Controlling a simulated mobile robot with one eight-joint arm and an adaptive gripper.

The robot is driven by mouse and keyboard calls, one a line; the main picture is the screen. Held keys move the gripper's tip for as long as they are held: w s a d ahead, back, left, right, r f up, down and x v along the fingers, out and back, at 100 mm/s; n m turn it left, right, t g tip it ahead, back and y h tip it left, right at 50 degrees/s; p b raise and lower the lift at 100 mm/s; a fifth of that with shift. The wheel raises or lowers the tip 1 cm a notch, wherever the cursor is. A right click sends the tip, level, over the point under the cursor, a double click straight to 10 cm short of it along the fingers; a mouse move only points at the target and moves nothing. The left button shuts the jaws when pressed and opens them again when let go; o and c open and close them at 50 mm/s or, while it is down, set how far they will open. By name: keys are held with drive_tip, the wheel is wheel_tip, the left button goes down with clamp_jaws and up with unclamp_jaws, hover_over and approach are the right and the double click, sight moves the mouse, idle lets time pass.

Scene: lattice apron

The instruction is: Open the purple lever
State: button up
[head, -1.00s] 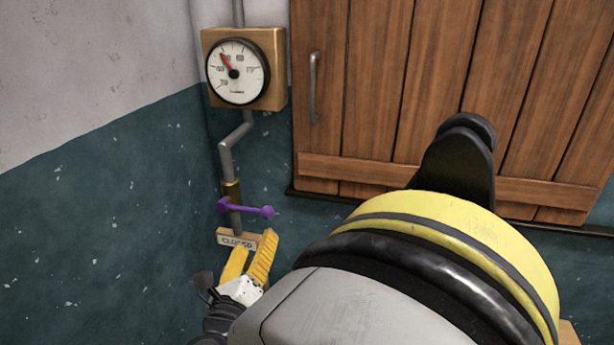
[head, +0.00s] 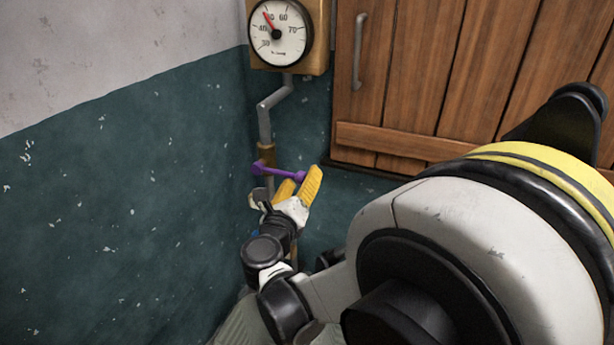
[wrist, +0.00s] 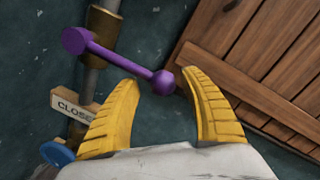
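The purple lever (head: 279,171) sits across a brass valve (head: 266,153) on a grey vertical pipe in the corner. In the wrist view the purple lever (wrist: 118,61) runs from a large round hub at the upper left to a ball end at the lower right. My gripper (head: 301,178) has yellow fingers and is at the ball end. In the wrist view my gripper (wrist: 165,82) is open, its fingers apart, with the ball end between or just beyond the tips. I cannot tell whether they touch it.
A small sign reading "CLOSE", its end hidden, (wrist: 72,106) and a blue round part (wrist: 57,153) are on the pipe below. A pressure gauge (head: 279,32) hangs above. A wooden shutter with a handle (head: 359,52) is at right. A teal wall (head: 120,200) closes the left side.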

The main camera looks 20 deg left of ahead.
clamp_jaws()
